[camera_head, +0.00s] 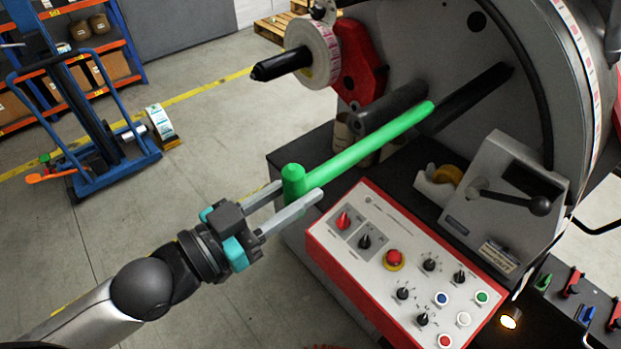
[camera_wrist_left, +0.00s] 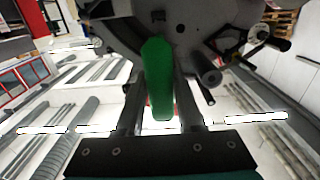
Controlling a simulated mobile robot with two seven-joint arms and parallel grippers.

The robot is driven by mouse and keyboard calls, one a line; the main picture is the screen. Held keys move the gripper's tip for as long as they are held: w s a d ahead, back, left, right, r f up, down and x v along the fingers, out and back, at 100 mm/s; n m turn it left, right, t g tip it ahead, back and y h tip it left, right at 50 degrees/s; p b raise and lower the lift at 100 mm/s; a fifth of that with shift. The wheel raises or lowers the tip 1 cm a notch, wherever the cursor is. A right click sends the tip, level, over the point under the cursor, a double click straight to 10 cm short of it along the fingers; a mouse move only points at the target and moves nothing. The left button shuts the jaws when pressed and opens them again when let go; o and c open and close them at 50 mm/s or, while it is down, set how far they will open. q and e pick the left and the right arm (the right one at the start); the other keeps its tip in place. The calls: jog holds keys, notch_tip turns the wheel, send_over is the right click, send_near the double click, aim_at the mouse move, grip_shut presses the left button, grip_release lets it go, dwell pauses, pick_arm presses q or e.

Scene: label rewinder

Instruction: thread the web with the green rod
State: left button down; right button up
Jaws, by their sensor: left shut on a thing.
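The green rod (camera_head: 362,148) has a thick knob at its near end. My left gripper (camera_head: 297,193) is shut on that knob end in the head view. The rod points up and right toward the machine, and its far tip is near the dark roller (camera_head: 390,106) and the black shaft (camera_head: 472,98); I cannot tell whether it touches them. In the left wrist view the rod (camera_wrist_left: 158,75) stands between the two fingers (camera_wrist_left: 158,105). The label roll (camera_head: 318,55), the web stock, sits on a spindle by a red bracket. My right gripper is not in view.
The control panel (camera_head: 400,262) with knobs and buttons lies below the rod. A grey box with a lever (camera_head: 505,195) stands at right. A tape dispenser (camera_head: 440,185) sits beside it. A blue hand truck (camera_head: 95,130) and shelving (camera_head: 70,60) are at left.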

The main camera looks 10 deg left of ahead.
pick_arm(q)
jog(key=shift+v, duration=2.65)
jog(key=shift+w, duration=0.1)
